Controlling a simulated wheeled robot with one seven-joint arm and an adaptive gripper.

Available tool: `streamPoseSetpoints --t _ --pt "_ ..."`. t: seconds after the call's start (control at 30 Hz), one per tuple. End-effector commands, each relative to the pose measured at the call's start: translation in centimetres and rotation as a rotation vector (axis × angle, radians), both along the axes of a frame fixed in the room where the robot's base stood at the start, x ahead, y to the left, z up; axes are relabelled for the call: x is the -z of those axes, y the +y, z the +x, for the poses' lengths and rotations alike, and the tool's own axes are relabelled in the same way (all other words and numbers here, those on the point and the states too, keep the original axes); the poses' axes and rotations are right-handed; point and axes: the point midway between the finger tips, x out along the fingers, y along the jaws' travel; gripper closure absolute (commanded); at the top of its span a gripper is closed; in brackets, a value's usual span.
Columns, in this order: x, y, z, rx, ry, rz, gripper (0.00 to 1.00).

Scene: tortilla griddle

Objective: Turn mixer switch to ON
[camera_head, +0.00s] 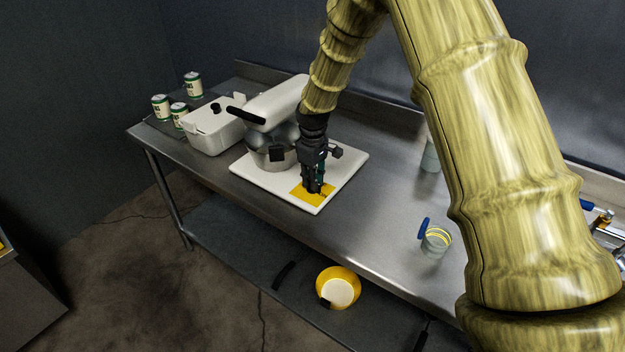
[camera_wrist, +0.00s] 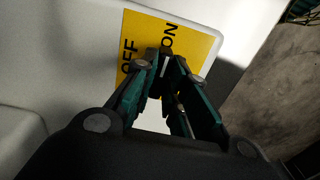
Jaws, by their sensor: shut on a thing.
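The white mixer (camera_head: 280,105) stands on a white base board (camera_head: 345,165) on the steel table. A yellow switch plate (camera_head: 300,190) lies at the board's front corner. In the wrist view the yellow plate (camera_wrist: 205,45) carries the words OFF and ON side by side. My gripper (camera_head: 314,189) points down onto the plate. In the wrist view its fingers (camera_wrist: 170,75) are closed together over the plate, near and just below the word ON. They are shut on the switch (camera_wrist: 165,66), which is mostly hidden between the fingertips.
A white container (camera_head: 212,130) and several cans (camera_head: 160,107) stand left of the mixer. A glass with a blue item (camera_head: 436,241) stands at the right. A yellow bucket (camera_head: 338,288) is on the lower shelf. The table between board and glass is clear.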

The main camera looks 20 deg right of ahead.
Motion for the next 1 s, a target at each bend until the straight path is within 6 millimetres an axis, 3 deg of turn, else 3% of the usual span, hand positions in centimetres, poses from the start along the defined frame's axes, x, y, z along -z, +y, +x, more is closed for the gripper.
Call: streamPoseSetpoints --t 0.17,0.2,0.3,0.67,0.83,1.0 --pt "-0.1 0.0 0.1 0.0 -0.002 0.0 1.0" --pt "-0.1 0.0 0.1 0.0 -0.002 0.0 0.82" --pt "-0.1 0.0 0.1 -0.001 -0.002 0.0 0.64" --pt "-0.2 0.0 0.0 -0.001 -0.001 0.0 0.64" --pt "-1.8 0.0 0.1 -0.001 -0.002 0.0 0.64" --pt "-4.9 0.0 0.1 -0.001 -0.004 0.0 0.64"
